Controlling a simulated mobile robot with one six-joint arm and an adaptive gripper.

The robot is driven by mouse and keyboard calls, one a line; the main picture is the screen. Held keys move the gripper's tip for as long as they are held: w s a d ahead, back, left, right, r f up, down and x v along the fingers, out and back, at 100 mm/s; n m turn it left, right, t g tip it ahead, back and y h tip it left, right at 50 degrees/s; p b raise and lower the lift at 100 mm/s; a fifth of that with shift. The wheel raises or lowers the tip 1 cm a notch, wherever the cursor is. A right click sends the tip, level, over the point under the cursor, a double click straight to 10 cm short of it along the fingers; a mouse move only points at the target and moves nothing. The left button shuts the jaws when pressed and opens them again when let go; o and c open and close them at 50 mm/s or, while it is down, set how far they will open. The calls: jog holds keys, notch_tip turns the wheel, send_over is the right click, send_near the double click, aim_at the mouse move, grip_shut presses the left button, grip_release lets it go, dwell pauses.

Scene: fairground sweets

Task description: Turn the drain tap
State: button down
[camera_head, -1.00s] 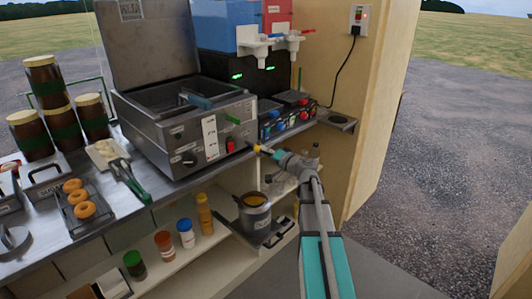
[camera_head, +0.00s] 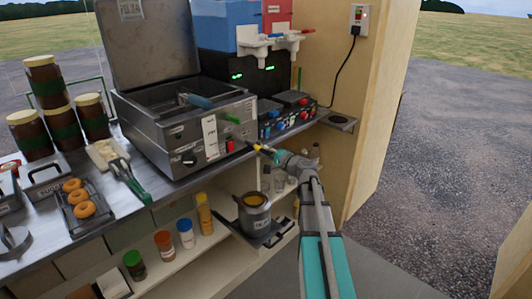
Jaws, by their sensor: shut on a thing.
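The steel fryer (camera_head: 190,135) stands on the counter with its lid up. A small yellow piece (camera_head: 264,149), which looks like the drain tap's lever, sticks out at the fryer's lower right front corner. My gripper (camera_head: 272,152) reaches it from the right and is shut on it. The fingers are small and dark here, and they hide part of the tap. The tap's spout and its exact angle are too small to make out. A metal pot (camera_head: 255,216) with yellow contents stands on a dark tray below the fryer's right end.
A control box (camera_head: 286,115) with coloured knobs stands to the right. Bottles and jars (camera_head: 185,233) line the shelf below. Open ground lies at the right.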

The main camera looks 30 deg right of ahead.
jog(key=c, duration=0.6)
grip_release()
jog(key=shift+s, duration=0.1)
jog(key=v, duration=1.1)
jog(key=shift+s+d, duration=0.15)
jog(key=shift+s, duration=0.25)
